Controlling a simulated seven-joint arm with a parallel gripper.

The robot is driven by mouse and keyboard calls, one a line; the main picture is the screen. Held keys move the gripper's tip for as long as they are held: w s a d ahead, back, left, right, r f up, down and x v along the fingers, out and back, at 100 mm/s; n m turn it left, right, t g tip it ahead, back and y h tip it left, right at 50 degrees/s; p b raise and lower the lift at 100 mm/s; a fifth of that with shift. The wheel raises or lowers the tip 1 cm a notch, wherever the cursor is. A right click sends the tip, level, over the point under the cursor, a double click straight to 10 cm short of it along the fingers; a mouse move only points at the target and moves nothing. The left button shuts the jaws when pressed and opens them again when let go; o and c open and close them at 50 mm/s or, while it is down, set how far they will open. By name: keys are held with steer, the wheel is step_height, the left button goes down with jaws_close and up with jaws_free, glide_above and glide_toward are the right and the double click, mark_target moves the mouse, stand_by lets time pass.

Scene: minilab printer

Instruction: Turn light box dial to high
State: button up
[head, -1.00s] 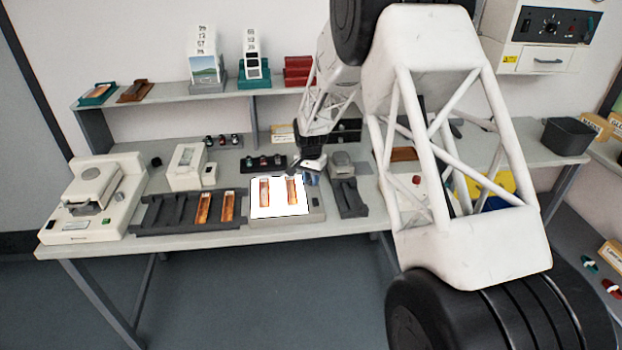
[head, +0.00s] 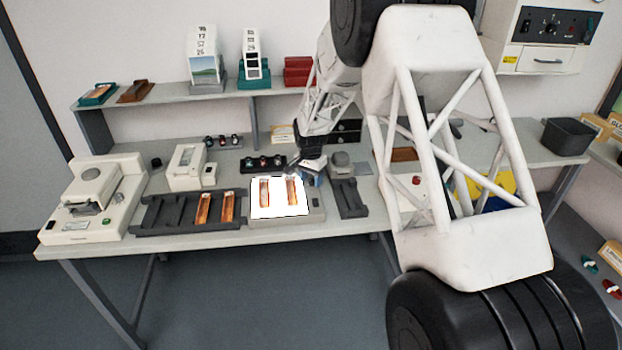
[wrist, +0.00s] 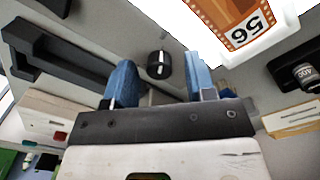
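The light box (head: 317,215) lies near the front edge of the bench, its white panel lit, with two orange film strips on it. In the wrist view its bright panel (wrist: 178,17) carries a film strip marked 56 (wrist: 235,25). A round black dial (wrist: 159,64) with a white pointer line shows between and beyond my blue fingertips. My gripper (wrist: 162,74) is open, with nothing held between its fingers. In the head view my gripper (head: 308,174) is low at the light box's back right corner, and the dial cannot be made out there.
A dark slotted tray (head: 170,213) with film strips stands left of the light box, and a smaller dark tray (head: 348,198) stands close on its right. A white scanner-like device (head: 95,195) is at the far left.

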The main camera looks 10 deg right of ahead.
mark_target(311, 180)
steer(key=shift+r, duration=3.9)
steer(key=shift+s+r, duration=0.2)
steer(key=shift+r, duration=0.15)
steer(key=s+d+r+n+t, duration=0.1)
steer(key=s+d+r+n, duration=0.1)
steer(key=s+r, duration=0.85)
steer(key=s+d+r+n, duration=0.2)
steer(key=s+r, duration=0.5)
steer(key=s, duration=0.7)
steer(key=s+d+n+t, duration=0.1)
steer(key=s+d+n, duration=0.1)
steer(key=s, duration=2.6)
steer(key=shift+s+r+n+t, duration=0.35)
steer(key=shift+r+n+t, duration=0.1)
steer(key=shift+n, duration=0.45)
